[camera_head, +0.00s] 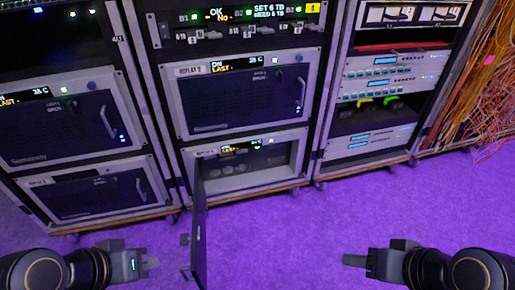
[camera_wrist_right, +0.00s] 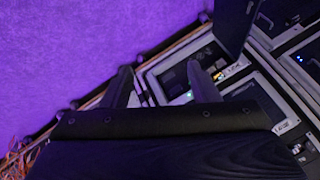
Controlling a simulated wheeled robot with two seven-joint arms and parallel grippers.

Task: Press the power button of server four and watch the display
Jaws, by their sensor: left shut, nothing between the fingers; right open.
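The lower server (camera_head: 285,180) in the middle rack has its dark door (camera_head: 199,225) swung open toward me. Its label is too small to read surely as four. A small display (camera_head: 233,149) with amber and green text and a lit green light (camera_head: 271,141) sit along its top. I cannot make out a power button. My left gripper (camera_head: 152,263) is shut and empty, over the floor left of the door. My right gripper (camera_head: 350,260) is over the floor right of the door, apart from the racks. The right wrist view shows its open, empty fingers (camera_wrist_right: 163,88).
A closed server (camera_head: 240,98) is above the open one. The left rack holds two closed servers (camera_head: 70,118). The right rack (camera_head: 375,100) holds silver units, and orange cables (camera_head: 490,85) hang beyond it. The purple floor (camera_head: 280,240) between my grippers is clear right of the door.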

